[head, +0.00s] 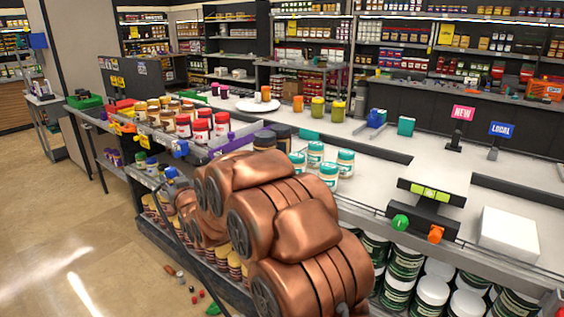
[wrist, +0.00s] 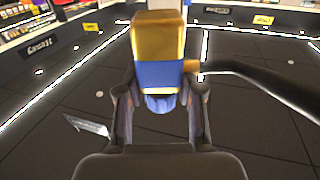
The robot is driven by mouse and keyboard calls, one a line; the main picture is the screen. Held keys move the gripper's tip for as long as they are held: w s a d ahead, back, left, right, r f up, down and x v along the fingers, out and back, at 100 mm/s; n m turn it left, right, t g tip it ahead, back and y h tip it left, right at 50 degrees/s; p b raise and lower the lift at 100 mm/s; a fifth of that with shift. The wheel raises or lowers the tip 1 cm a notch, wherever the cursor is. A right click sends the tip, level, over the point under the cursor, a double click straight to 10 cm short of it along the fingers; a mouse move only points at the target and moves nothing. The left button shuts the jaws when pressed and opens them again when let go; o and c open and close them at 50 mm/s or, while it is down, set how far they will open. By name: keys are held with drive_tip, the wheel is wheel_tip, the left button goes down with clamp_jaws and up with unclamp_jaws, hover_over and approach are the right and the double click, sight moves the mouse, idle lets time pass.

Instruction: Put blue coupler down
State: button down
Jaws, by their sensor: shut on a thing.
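My gripper (wrist: 162,103) is shut on the blue coupler (wrist: 160,74), one finger on each side of it. The coupler shows as a gold block with a blue band around its lower part. A black hose (wrist: 255,75) runs from its right side and out of the picture. In the head view my copper-coloured arm hides most of my gripper. A small blue piece (head: 170,172) beyond the arm, at the left counter's edge, looks like the held coupler. I cannot tell there whether it touches anything.
A counter with several red-lidded jars (head: 201,130) stands behind my arm. Teal-lidded jars (head: 346,162) and a device with green and orange knobs (head: 425,215) are to the right. Small items (head: 195,295) lie on the floor. Open floor (head: 60,230) is at the left.

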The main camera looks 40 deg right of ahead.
drive_tip(key=s+d+r+m+h+b, duration=0.1)
drive_tip(key=s+d, duration=0.1)
drive_tip(key=d, duration=0.5)
drive_tip(key=s+d+r+h+b, duration=0.1)
drive_tip(key=s+d, duration=0.2)
drive_tip(key=d, duration=0.4)
drive_tip(key=s+d+r+m+h+b, duration=0.1)
drive_tip(key=s+d+r+h+b, duration=0.1)
drive_tip(key=s+d, duration=0.8)
drive_tip(key=s+d+r+m+g+h+b, duration=0.1)
drive_tip(key=s+d+r, duration=0.3)
drive_tip(key=s+d, duration=0.6)
drive_tip(key=shift+s+m+h+b, duration=0.75)
drive_tip(key=shift+s+h, duration=0.15)
drive_tip(key=shift+s, duration=1.3)
drive_tip(key=shift+d, duration=0.1)
drive_tip(key=w+d+p, duration=0.1)
drive_tip(key=w+d, duration=0.2)
drive_tip(key=w, duration=0.1)
drive_tip(key=w+d+f+p, duration=0.1)
drive_tip(key=w+d+p, duration=0.1)
drive_tip(key=w+d, duration=0.1)
drive_tip(key=w+d+p, duration=0.1)
drive_tip(key=w+d, duration=0.2)
drive_tip(key=w, duration=0.2)
drive_tip(key=shift+w+d+f, duration=0.15)
drive_tip(key=shift+w+d, duration=0.2)
drive_tip(key=shift+d, duration=0.05)
drive_tip(key=shift+f+p, duration=0.55)
drive_tip(key=shift+f, duration=1.05)
